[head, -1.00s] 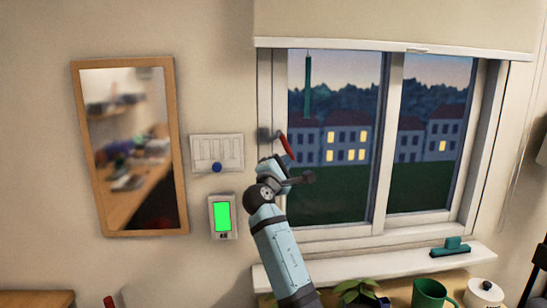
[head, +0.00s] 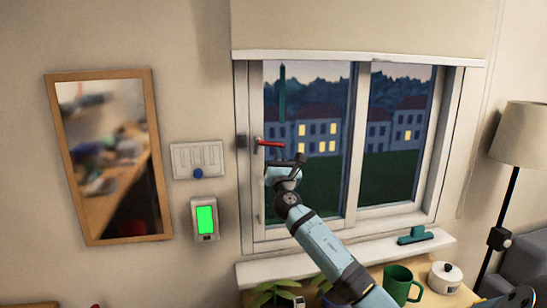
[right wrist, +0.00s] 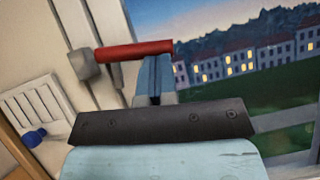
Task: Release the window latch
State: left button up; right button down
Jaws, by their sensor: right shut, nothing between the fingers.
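The window latch has a red handle (head: 271,143) on the left side of the window frame, standing close to level and pointing right. In the right wrist view the red handle (right wrist: 137,49) runs right from a grey mount (right wrist: 83,66). My right gripper (head: 282,160) is just below the handle in the head view, shut and empty. In the right wrist view its blue fingers (right wrist: 153,80) reach up to the handle's underside; whether they touch it I cannot tell. The window (head: 308,190) looks closed. My left gripper is not in view.
A white switch panel (head: 196,160) and a green-screened device (head: 205,219) hang left of the window, beside a mirror (head: 110,150). Below is the sill (head: 270,270) with a green brush-like item (head: 415,235). A plant (head: 275,292), green mug (head: 400,283) and white pot (head: 445,278) stand lower.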

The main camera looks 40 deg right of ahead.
jog(key=shift+s+d+r+n+t+y, duration=0.15)
jog(key=shift+d+r+n+t+y, duration=0.25)
jog(key=shift+n, duration=0.3)
jog(key=shift+r+p, duration=0.15)
jog(key=shift+p, duration=0.15)
